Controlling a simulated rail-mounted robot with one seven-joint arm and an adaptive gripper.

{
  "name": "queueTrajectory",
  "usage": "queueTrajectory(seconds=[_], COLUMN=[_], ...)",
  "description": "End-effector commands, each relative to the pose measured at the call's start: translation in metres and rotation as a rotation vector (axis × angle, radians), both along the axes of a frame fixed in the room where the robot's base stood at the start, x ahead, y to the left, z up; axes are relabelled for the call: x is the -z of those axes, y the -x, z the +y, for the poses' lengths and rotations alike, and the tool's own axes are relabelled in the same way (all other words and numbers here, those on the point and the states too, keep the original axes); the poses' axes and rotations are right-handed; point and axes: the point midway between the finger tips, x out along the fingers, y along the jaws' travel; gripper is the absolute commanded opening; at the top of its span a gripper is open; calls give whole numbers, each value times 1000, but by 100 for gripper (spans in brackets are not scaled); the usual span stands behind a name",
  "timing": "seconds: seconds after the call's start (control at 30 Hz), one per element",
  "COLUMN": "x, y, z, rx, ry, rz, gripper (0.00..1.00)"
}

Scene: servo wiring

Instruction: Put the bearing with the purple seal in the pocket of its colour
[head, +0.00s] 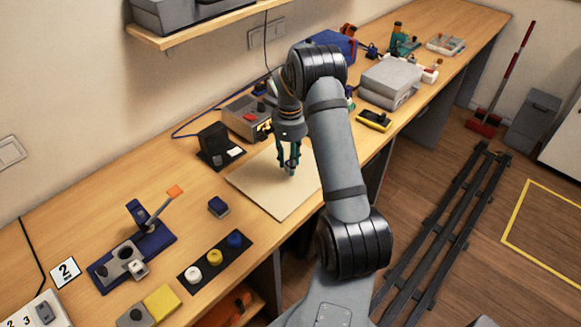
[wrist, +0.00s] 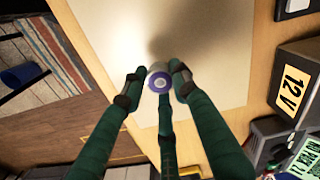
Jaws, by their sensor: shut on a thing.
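My gripper (head: 290,163) is over the pale mat (head: 262,195) on the bench. In the wrist view its dark green fingers (wrist: 158,85) are shut around a small round bearing with a purple ring and a light centre (wrist: 160,83). In the head view the bearing is too small and too covered by the fingers to make out clearly. A shadow lies on the mat beside it; I cannot tell how high it is held. No purple pocket can be made out in either view.
A black strip (head: 190,277) with white, yellow and blue round pieces lies at the front left. A blue fixture (head: 160,243) with a lever stands behind it. A small dark blue block (head: 218,207) sits left of the mat. A black device (head: 214,142) and grey box (head: 243,118) stand behind.

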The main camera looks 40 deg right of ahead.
Motion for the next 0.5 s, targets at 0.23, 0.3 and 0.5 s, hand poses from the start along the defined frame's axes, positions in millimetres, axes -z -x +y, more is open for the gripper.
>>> queueTrajectory(seconds=[0.23,0.3,0.5], x=[31,34,34], y=[1,1,1], z=[0,0,0], rx=[-1,0,0], ry=[-1,0,0], rz=[3,1,0], gripper=[0,0,0])
